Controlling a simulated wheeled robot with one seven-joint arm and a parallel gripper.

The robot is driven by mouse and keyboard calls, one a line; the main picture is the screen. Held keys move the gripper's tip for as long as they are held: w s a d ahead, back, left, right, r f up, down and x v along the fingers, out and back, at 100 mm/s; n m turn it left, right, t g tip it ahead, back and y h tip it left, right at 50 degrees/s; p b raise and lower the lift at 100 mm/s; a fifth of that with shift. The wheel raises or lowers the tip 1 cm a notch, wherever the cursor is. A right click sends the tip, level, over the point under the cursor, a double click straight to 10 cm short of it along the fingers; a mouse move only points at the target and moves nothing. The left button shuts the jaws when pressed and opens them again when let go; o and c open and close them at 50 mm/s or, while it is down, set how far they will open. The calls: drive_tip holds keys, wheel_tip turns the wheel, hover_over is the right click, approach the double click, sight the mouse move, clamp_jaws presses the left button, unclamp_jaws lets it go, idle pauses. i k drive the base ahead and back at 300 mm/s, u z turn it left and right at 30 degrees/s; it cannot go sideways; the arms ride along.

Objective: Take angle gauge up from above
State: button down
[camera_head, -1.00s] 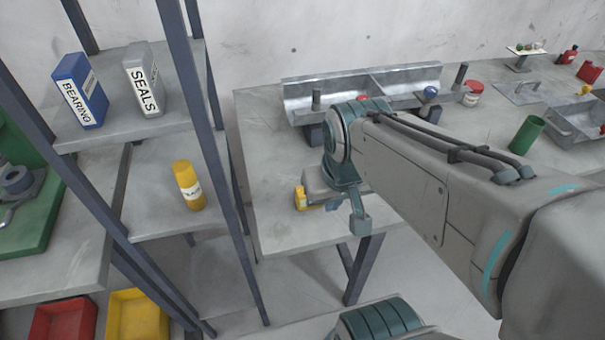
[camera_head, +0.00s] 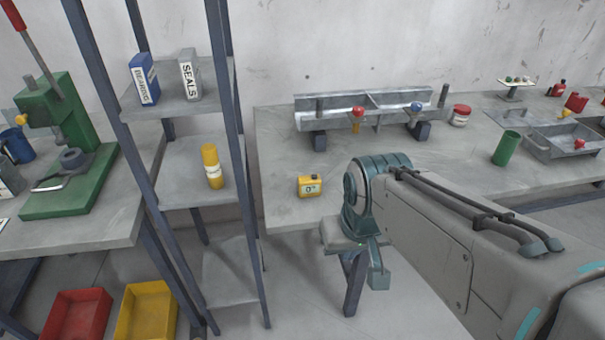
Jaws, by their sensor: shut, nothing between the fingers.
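The angle gauge (camera_head: 310,186) is a small yellow box with a dark display. It stands upright near the front left corner of the grey workbench (camera_head: 283,150), and nothing covers it. My gripper (camera_head: 378,279) is at the end of the arm, pointing down, to the right of and lower in the picture than the gauge. It is apart from the gauge, shut and empty. My arm's wrist hides part of the bench's front edge.
A metal trough (camera_head: 380,105) with red and blue knobs lies along the back of the bench. A green cup (camera_head: 506,148) and a grey tray (camera_head: 560,148) stand to the right. A shelf rack (camera_head: 240,170) stands close on the left. The bench around the gauge is clear.

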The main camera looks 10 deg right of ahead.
sight(308, 187)
drive_tip(key=u, duration=2.1)
drive_tip(key=i, duration=1.25)
drive_tip(key=z, duration=3.2)
drive_tip(key=i, duration=0.5)
drive_tip(key=z, duration=0.1)
